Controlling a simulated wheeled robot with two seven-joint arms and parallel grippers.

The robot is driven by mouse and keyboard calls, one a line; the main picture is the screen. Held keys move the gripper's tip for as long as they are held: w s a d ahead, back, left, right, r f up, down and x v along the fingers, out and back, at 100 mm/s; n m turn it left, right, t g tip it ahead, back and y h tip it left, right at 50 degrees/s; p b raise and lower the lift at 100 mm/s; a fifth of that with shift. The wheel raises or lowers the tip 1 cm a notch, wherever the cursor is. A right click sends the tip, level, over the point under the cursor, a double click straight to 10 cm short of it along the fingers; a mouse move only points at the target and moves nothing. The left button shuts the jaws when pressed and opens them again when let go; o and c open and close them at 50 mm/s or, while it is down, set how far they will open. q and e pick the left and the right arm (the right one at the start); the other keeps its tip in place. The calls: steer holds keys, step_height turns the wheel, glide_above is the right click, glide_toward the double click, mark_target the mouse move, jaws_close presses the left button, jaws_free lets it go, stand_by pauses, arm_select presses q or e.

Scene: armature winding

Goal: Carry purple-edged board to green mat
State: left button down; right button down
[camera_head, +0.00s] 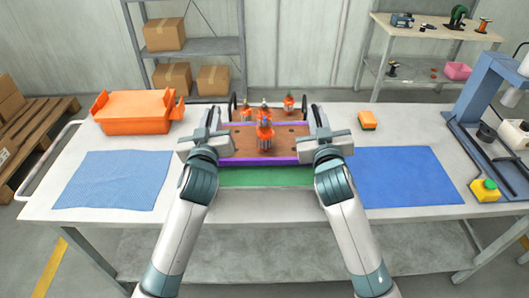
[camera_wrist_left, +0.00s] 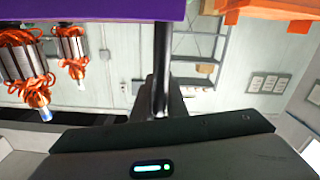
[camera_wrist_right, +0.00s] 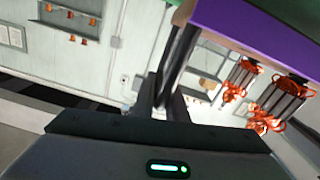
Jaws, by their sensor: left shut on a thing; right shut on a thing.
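The purple-edged board (camera_head: 288,146) is brown with a purple front edge and carries several orange-wound armatures (camera_head: 264,134). It is at the middle of the table, over the back part of the green mat (camera_head: 265,177), whose front strip shows. Whether it touches the mat I cannot tell. My left gripper (camera_head: 213,128) is shut on the board's left handle, a dark bar (camera_wrist_left: 162,55) in the left wrist view. My right gripper (camera_head: 319,127) is shut on the right handle (camera_wrist_right: 180,55). The purple edge also shows in the left wrist view (camera_wrist_left: 80,9) and right wrist view (camera_wrist_right: 255,33).
A blue mat (camera_head: 117,180) lies left and another blue mat (camera_head: 407,177) right. An orange bin (camera_head: 137,113) stands back left. A small orange block (camera_head: 368,121) sits right of the board. A blue press (camera_head: 487,95) with a yellow button box (camera_head: 484,190) stands far right.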

arm_select(q)
steer(key=shift+a+f+b, duration=0.25)
steer(key=shift+f+b, duration=0.4)
steer(key=shift+b, duration=0.05)
arm_select(e)
steer(key=shift+d+f, duration=0.3)
steer(key=shift+f, duration=0.5)
arm_select(q)
steer(key=c, duration=1.8)
jaws_free()
arm_select(e)
steer(key=c, duration=1.8)
jaws_free()
steer(key=shift+a, duration=0.1)
arm_select(q)
steer(key=shift+o, duration=0.2)
steer(key=shift+d, duration=0.15)
arm_select(e)
steer(key=shift+o, duration=0.2)
steer(key=shift+r, duration=0.1)
arm_select(q)
steer(key=shift+s, duration=0.1)
arm_select(e)
steer(key=shift+a, duration=0.1)
arm_select(q)
steer(key=s, duration=1.2)
steer(key=shift+d, duration=0.15)
arm_select(e)
steer(key=shift+s, duration=0.15)
